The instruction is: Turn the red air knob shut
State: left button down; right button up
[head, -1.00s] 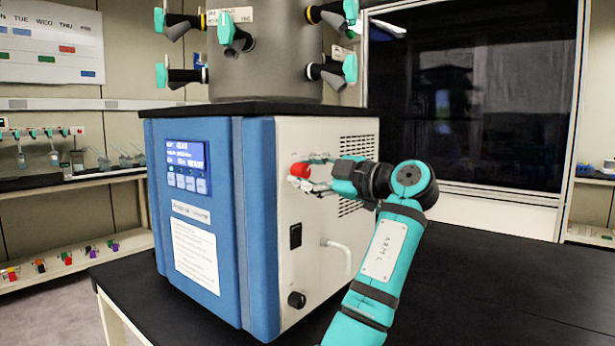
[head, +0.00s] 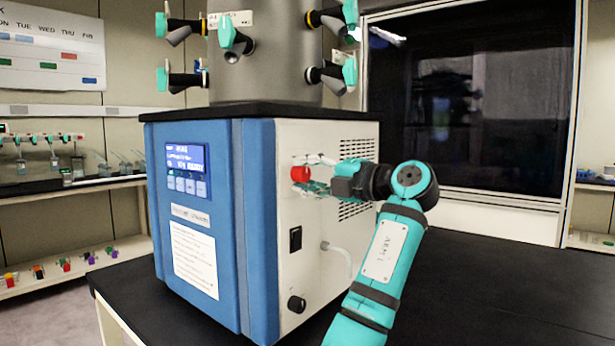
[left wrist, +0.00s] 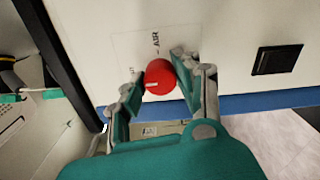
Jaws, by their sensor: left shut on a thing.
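The red air knob (head: 300,174) is on the white side panel of the freeze dryer (head: 295,240). In the left wrist view the red knob (left wrist: 159,77) shows a pale pointer line on its face, and the printed word AIR stands on the panel above it. My left gripper (head: 312,174) reaches in from the right at the knob's height. In the left wrist view its fingers (left wrist: 156,85) are on both sides of the knob, shut on it. My right gripper is in neither view.
Teal-handled valves (head: 235,38) ring the grey chamber above. The black bench top (head: 480,290) is clear at the right.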

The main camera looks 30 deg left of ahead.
pick_arm(q)
jog(key=shift+f, duration=0.1)
dwell(0.5)
jog(key=c, duration=1)
grip_release()
jog(key=shift+o, duration=0.3)
jog(key=d, duration=1.2)
jog(key=shift+s, duration=0.45)
